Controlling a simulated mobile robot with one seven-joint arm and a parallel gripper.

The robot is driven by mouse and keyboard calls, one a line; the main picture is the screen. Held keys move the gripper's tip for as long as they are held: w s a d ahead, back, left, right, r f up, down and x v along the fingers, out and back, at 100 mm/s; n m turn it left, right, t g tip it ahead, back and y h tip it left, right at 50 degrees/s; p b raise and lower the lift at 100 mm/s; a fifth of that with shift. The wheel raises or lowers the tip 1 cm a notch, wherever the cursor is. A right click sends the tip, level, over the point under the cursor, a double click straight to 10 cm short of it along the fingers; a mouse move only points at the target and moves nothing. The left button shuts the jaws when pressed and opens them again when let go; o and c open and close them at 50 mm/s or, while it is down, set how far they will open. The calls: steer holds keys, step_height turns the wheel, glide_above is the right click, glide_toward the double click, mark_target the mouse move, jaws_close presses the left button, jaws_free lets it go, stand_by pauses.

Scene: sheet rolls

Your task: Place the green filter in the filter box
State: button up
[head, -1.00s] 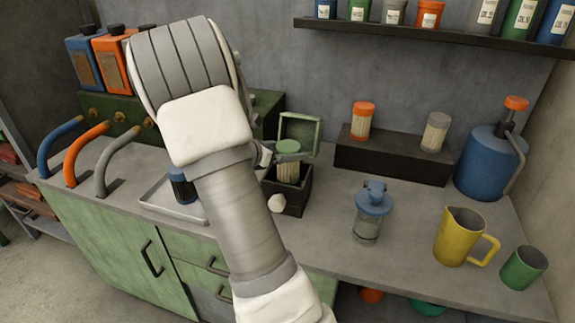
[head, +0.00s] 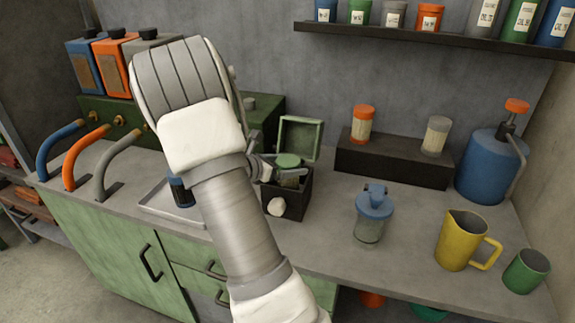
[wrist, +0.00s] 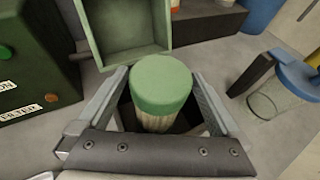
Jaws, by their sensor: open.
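The green filter (head: 288,160), a pale ribbed cylinder with a green cap, stands upright in the dark filter box (head: 287,205), its cap above the rim. The box's green lid (head: 299,138) is swung open at the back. My gripper (wrist: 159,73) is open, with one finger on each side of the filter (wrist: 161,85) and gaps between fingers and cap in the wrist view. The filter's lower end is hidden inside the box.
A jar with a blue lid (head: 372,215) stands right of the box, with a yellow jug (head: 460,240) and green cup (head: 526,271) farther right. A dark block (head: 392,160) behind bears orange-capped and grey-capped filters. A tray (head: 160,203) lies left.

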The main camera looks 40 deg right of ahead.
steer(key=p+v, duration=0.2)
steer(key=v, duration=1)
steer(key=s+a+r+m+t+y, duration=0.2)
steer(key=s+a+r+m+y, duration=0.1)
steer(key=s+a+m, duration=0.3)
steer(key=s+a+r+m+t+y, duration=0.2)
steer(key=s+a+r+m+y, duration=0.2)
steer(key=a, duration=0.6)
steer(key=s+a+r+m+t+y, duration=0.1)
steer(key=s+a+r+m+y, duration=0.2)
steer(key=s+a+m+y, duration=0.3)
steer(key=s+a+m, duration=0.1)
steer(key=s+a, duration=0.1)
steer(key=a, duration=0.1)
steer(key=shift+s+r+m+t, duration=0.25)
steer(key=shift+r+m+t, duration=0.1)
steer(key=shift+m+t, duration=0.05)
